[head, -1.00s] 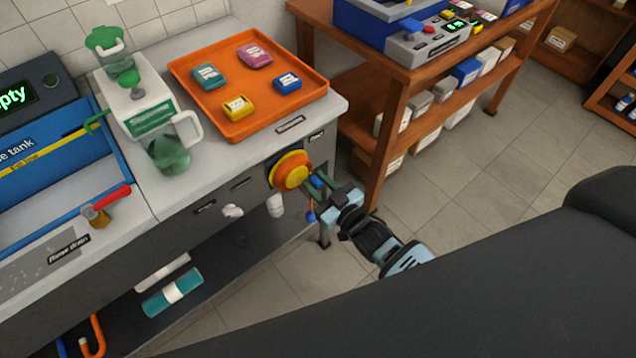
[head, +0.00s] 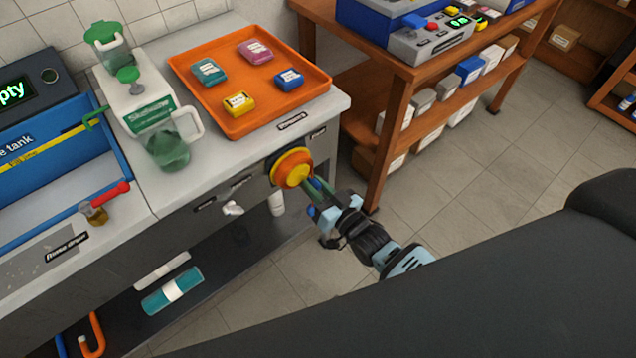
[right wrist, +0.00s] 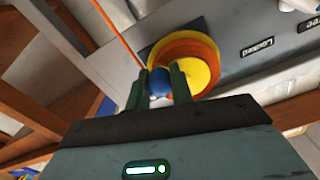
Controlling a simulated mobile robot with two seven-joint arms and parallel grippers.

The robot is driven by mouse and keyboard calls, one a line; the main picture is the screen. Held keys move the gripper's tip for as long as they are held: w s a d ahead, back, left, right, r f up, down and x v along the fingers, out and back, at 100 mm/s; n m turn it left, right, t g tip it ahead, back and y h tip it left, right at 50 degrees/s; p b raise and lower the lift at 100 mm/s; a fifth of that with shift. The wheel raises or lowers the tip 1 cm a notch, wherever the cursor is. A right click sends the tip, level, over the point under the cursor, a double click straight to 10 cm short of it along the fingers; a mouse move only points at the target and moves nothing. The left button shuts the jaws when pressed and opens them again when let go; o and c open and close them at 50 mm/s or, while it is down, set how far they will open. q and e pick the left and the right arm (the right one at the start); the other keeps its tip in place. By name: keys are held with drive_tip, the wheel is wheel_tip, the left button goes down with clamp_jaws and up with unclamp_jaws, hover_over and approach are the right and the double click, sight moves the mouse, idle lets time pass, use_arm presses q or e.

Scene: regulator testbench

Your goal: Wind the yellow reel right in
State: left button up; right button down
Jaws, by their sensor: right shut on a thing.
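The yellow reel (head: 292,172), a yellow disc with an orange rim, is mounted on the grey front of the bench, below its right corner. It also shows in the right wrist view (right wrist: 202,72). My right gripper (head: 316,188) reaches it from the lower right. In the right wrist view its two green fingers (right wrist: 160,88) are shut on a blue knob (right wrist: 160,80) in front of the reel's face. Another small blue piece (head: 311,210) shows just below the fingers in the head view. My left gripper is out of view.
Labels reading "Locked" (right wrist: 263,46) and another, partly cut off, sit beside the reel. An orange tray (head: 215,122) with several small boxes lies on the bench above. A wooden table (head: 392,110) stands close to the right. Open floor (head: 450,205) lies beyond my right arm.

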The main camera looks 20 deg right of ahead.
sight(287, 188)
drive_tip(key=a+m, duration=0.1)
drive_tip(key=m, duration=0.2)
drive_tip(key=s+a+m+b, duration=0.1)
drive_tip(key=m, duration=0.2)
drive_tip(key=a+f+m+b, duration=0.1)
drive_tip(key=m, duration=0.3)
drive_tip(key=shift+s+a, duration=0.1)
drive_tip(key=shift+s, duration=0.05)
drive_tip(key=m, duration=0.2)
drive_tip(key=a+m, duration=0.1)
drive_tip(key=r+m+b, duration=0.1)
drive_tip(key=m, duration=0.1)
drive_tip(key=shift+s+a+m, duration=0.3)
drive_tip(key=shift+s+a+r+m+b, duration=0.1)
drive_tip(key=shift+a+r+m+b, duration=0.1)
drive_tip(key=shift+m, duration=0.45)
drive_tip(key=shift+a+r+m+b, duration=0.1)
drive_tip(key=shift+r+m, duration=0.1)
drive_tip(key=shift+m, duration=0.5)
drive_tip(key=shift+s+a+r+m+b, duration=0.1)
drive_tip(key=shift+r+m+b, duration=0.1)
drive_tip(key=shift+m, duration=0.45)
drive_tip(key=c, duration=1.3)
unclamp_jaws()
drive_tip(key=shift+o, duration=0.3)
drive_tip(key=shift+w+r, duration=0.1)
